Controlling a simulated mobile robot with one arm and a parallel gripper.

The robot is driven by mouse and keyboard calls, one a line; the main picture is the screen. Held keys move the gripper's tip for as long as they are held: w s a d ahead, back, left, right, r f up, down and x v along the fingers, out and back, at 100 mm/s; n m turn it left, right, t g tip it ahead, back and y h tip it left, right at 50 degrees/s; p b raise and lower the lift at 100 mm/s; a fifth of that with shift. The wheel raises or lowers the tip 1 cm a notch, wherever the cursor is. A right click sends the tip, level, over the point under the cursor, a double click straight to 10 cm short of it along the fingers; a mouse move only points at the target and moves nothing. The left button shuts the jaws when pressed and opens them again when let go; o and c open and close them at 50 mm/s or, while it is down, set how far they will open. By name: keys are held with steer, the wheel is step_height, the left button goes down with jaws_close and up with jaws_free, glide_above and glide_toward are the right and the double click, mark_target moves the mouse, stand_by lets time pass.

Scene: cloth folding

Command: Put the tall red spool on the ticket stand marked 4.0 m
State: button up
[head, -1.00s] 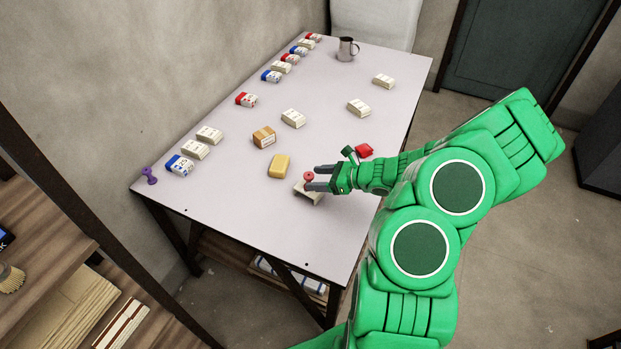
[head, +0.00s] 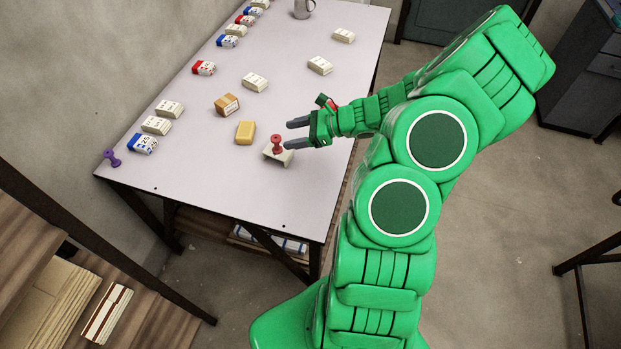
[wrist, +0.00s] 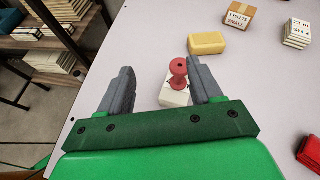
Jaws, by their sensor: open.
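The red spool (head: 277,143) stands upright on a small white stand (head: 271,155) near the right edge of the table. In the wrist view the spool (wrist: 178,74) and the stand (wrist: 172,97) show beyond my jaws, closer to the right finger. I cannot read any mark on this stand. My gripper (head: 288,134) is open and empty, just right of the spool in the head view and apart from it. The wrist view shows both fingers (wrist: 161,70) spread wide with nothing gripped.
A yellow block (head: 245,133) and a brown labelled box (head: 227,104) lie left of the stand. Several white, red and blue boxes line the table's far side. A purple spool (head: 112,158) stands at the left corner, a metal mug (head: 303,9) at the back. The front tabletop is clear.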

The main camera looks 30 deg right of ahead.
steer(key=s+a+r+n+g+h, duration=0.1)
steer(key=s+a+r+n+g, duration=0.3)
steer(key=s+a+r+n, duration=0.3)
steer(key=s+a+r+n+g+h, duration=0.1)
steer(key=s+a+r+n+g, duration=0.35)
steer(key=a+r+n, duration=0.4)
steer(key=s+d+r+n+h, duration=0.1)
steer(key=s+r+n+h, duration=0.2)
steer(key=s, duration=0.7)
steer(key=s+d+r+n+h, duration=0.2)
steer(key=s+r+n+h, duration=0.2)
steer(key=s, duration=0.7)
steer(key=shift+s+d+n+g+h, duration=0.15)
steer(key=shift+d+n+g+h, duration=0.3)
steer(key=shift+h, duration=0.65)
